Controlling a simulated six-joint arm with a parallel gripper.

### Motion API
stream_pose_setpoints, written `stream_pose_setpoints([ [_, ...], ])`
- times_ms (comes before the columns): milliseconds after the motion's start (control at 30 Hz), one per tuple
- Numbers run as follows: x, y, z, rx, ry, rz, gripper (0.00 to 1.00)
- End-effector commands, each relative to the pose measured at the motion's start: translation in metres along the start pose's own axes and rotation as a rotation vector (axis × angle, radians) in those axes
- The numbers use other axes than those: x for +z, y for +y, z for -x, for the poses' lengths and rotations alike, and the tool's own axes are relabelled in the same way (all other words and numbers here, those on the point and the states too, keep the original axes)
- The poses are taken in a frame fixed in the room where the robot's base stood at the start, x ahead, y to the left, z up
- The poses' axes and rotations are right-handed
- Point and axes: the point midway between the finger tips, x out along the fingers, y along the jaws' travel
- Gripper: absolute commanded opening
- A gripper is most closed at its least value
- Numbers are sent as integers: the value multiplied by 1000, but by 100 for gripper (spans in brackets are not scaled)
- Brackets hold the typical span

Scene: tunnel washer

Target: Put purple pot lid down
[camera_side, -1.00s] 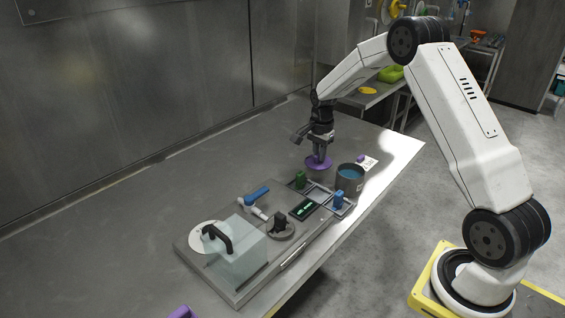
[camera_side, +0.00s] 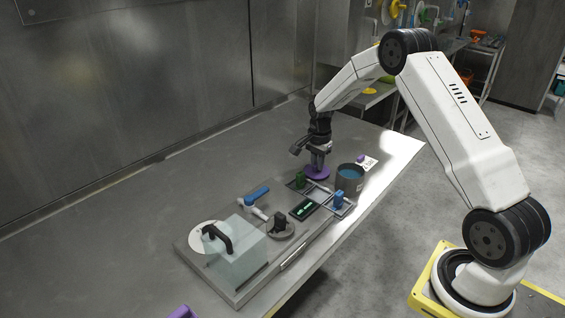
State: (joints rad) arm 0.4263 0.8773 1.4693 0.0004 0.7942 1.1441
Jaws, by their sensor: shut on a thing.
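The purple pot lid (camera_side: 317,173) is a small purple disc at or very near the steel table top, behind the grey pot. My gripper (camera_side: 318,160) points down above it and is shut on it, at the lid's middle. The jaws hide the part they hold. I cannot tell for sure whether the lid touches the table. The grey pot (camera_side: 349,184) with blue inside stands open just right of and in front of the lid.
A board (camera_side: 240,290) with a clear box (camera_side: 238,252), a blue-handled lever (camera_side: 257,194), a dark screen (camera_side: 304,209) and green and blue blocks lies in front. A white card with a purple item (camera_side: 362,159) lies to the right. The steel table (camera_side: 200,180) is clear at left.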

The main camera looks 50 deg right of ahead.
Motion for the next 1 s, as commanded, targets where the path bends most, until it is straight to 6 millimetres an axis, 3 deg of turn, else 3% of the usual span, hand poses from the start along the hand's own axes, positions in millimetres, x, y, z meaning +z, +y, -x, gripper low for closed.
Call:
stream_pose_setpoints([
  [67, 0, 0, -2, 0, 0, 0, 0],
  [100, 0, 0, -2, 0, 0, 0, 25],
  [200, 0, 0, -2, 0, 0, 0, 54],
  [667, 0, 0, 2, -1, 0, 0, 54],
  [1000, 0, -1, 39, -3, 1, 0, 54],
])
